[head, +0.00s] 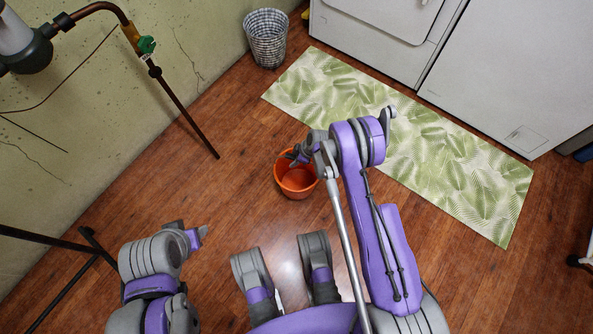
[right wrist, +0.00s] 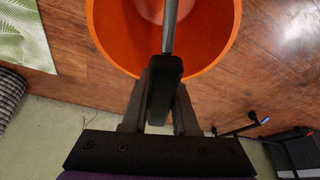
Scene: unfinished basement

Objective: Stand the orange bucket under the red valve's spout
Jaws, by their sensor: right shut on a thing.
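The orange bucket (head: 297,183) is upright, open end up, left of the leaf mat in the head view. My right gripper (head: 300,158) is shut at its rim side. In the right wrist view the gripper (right wrist: 165,85) is closed on a thin dark bar that runs over the bucket (right wrist: 108,30), seemingly its handle. I cannot tell whether the bucket touches the floor. A valve with a green handle (head: 147,45) sits on the copper pipe at upper left, above a dark downward pipe. No red valve shows. My left gripper (head: 197,236) is at lower left, its jaws unclear.
A black-and-white woven basket (head: 266,48) stands by the wall. White appliances (head: 392,48) stand behind the green leaf mat (head: 330,80). Dark stand legs (head: 75,262) are at far left.

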